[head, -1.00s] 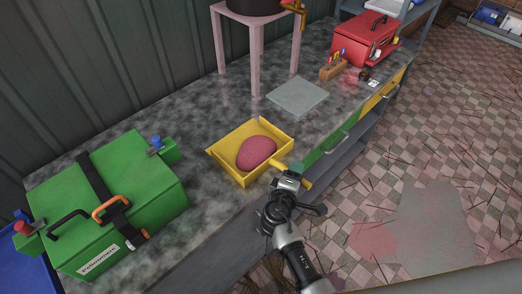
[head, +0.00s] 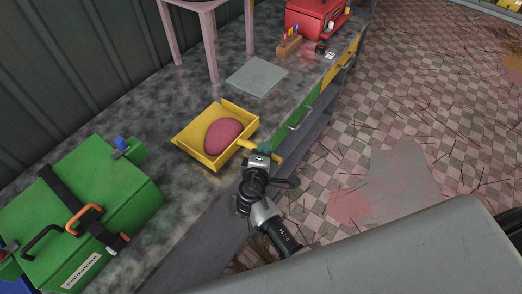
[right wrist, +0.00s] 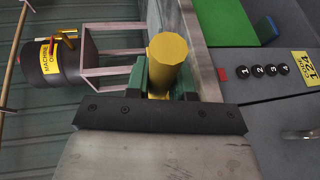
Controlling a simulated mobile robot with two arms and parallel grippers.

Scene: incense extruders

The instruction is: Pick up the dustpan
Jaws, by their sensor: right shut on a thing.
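The yellow dustpan (head: 186,146) is on or just above the grey mottled bench top in the head view; I cannot tell whether it touches. A smooth pink lump (head: 222,135) lies in its pan. Its handle points right, toward the bench's front edge. My right gripper (head: 262,152) is shut on this handle. In the right wrist view the round yellow handle (right wrist: 167,62) sits between the green fingers of the gripper (right wrist: 163,88). The pan itself is hidden there. My left gripper is not in view.
A green case (head: 135,200) stands left of the dustpan on the bench. A grey slab (head: 257,77), a wooden block with small tools (head: 289,46) and a red toolbox (head: 315,16) lie farther back. A pink stool (head: 211,45) stands behind. The tiled floor (head: 420,110) is at right.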

